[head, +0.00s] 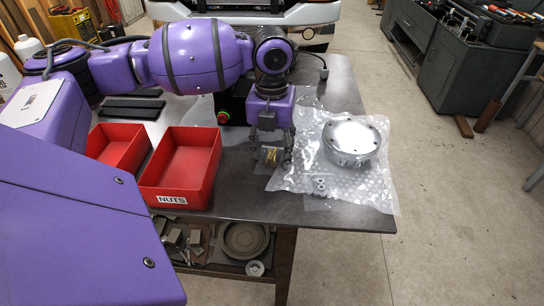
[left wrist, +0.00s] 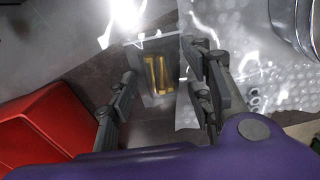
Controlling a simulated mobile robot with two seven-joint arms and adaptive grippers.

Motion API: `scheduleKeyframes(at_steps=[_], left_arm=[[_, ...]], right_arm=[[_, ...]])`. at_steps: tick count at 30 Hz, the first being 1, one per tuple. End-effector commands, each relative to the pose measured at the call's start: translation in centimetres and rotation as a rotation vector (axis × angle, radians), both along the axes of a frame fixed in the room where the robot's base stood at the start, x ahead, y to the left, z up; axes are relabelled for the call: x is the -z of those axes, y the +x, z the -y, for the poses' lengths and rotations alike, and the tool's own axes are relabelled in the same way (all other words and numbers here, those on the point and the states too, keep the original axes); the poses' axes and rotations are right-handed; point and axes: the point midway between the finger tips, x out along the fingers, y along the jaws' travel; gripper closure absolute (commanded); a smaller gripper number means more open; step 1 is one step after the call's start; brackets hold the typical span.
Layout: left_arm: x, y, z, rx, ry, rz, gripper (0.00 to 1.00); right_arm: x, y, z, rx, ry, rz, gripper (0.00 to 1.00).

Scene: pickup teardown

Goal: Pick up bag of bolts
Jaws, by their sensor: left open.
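The bag of bolts (left wrist: 158,76) is a small clear bag with several brass-coloured bolts in it. In the left wrist view it lies between the fingers of my left gripper (left wrist: 162,98), which is open around it. In the head view my left gripper (head: 271,157) points down over the table, and the bag (head: 270,155) shows partly behind its fingers. I cannot tell whether the fingers touch the bag. My right gripper is in neither view.
Two red bins stand to the left, the nearer labelled NUTS (head: 180,170). A round metal part (head: 352,142) sits on bubble wrap (head: 300,178) at the right, with small rings in front. The table (head: 250,205) is bare near its front edge.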

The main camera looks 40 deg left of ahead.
Motion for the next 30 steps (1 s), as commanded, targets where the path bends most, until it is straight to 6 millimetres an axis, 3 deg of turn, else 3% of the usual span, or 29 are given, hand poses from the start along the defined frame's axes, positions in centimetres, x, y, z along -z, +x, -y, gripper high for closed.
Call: scheduleKeyframes(at_steps=[2,13,23,30], left_arm=[[-0.1,0.0,0.0,0.0,0.0,0.0,0.53],[-0.1,0.0,0.0,0.0,0.0,0.0,1.0],[-0.4,0.0,0.0,0.0,-0.001,0.0,1.0],[-2.9,0.1,0.0,0.0,-0.001,0.003,1.0]], right_arm=[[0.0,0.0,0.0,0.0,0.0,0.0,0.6],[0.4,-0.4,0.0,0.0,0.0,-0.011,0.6],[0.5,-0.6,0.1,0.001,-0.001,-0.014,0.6],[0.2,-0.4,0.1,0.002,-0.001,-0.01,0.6]])
